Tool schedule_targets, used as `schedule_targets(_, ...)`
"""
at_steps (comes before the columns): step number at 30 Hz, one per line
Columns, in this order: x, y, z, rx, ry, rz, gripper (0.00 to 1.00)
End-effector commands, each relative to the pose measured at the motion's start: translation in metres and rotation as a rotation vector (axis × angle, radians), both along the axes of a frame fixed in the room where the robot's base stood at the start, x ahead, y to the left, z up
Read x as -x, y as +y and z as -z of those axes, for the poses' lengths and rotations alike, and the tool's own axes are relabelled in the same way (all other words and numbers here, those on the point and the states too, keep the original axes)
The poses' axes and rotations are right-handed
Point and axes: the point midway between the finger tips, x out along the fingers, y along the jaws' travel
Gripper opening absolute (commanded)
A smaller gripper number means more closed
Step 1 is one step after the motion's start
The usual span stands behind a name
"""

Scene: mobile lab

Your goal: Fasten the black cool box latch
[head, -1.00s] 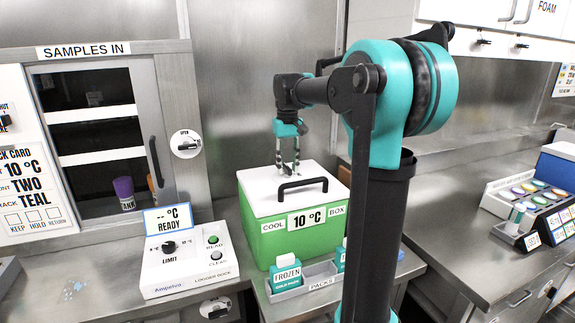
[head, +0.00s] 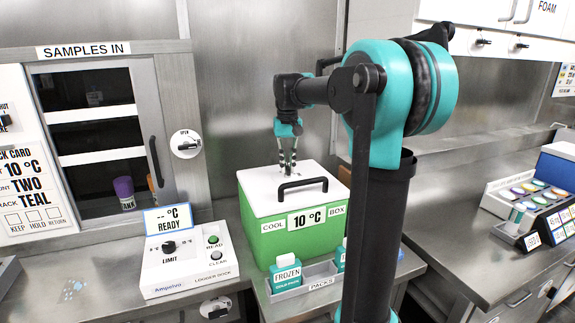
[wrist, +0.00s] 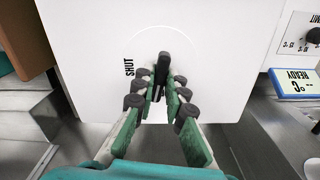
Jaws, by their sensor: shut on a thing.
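The cool box (head: 290,236) is green with a white lid (head: 257,187) and a black carry handle (head: 302,187). The lid looks closed in the head view. My gripper (head: 287,171) points down at the lid behind the handle. In the wrist view, the black latch (wrist: 161,68) is a short bar on the white surface, beside the word SHUT and a thin arc. My gripper (wrist: 157,90) is shut on the latch, with fingers on both sides of it. The latch's lower part is partly hidden between the fingertips, and the head view does not show it clearly.
The logger box (head: 188,262) stands left of the cool box. A grey packs tray (head: 318,276) with teal cold packs (head: 286,274) stands in front. The samples cabinet (head: 178,110) is at the back left. A steel wall is close behind the box.

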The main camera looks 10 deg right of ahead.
Motion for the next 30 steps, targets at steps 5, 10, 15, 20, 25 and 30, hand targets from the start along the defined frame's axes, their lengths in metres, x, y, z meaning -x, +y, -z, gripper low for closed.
schedule_targets(5, -0.0002, 0.0, -0.0002, 0.0, 0.0, 0.16, 0.0)
schedule_targets(10, -0.0002, 0.0, -0.0003, 0.0, 0.0, 0.322, 0.0)
schedule_targets(15, -0.0002, 0.0, -0.0003, 0.0, 0.0, 0.484, 0.0)
schedule_targets(20, -0.0002, 0.0, -0.0003, 0.0, -0.001, 0.636, 0.0)
schedule_targets(25, -0.0003, 0.0, -0.0003, 0.0, -0.001, 0.798, 0.0)
schedule_targets(30, -0.0003, 0.0, -0.0003, -0.001, -0.001, 0.957, 0.0)
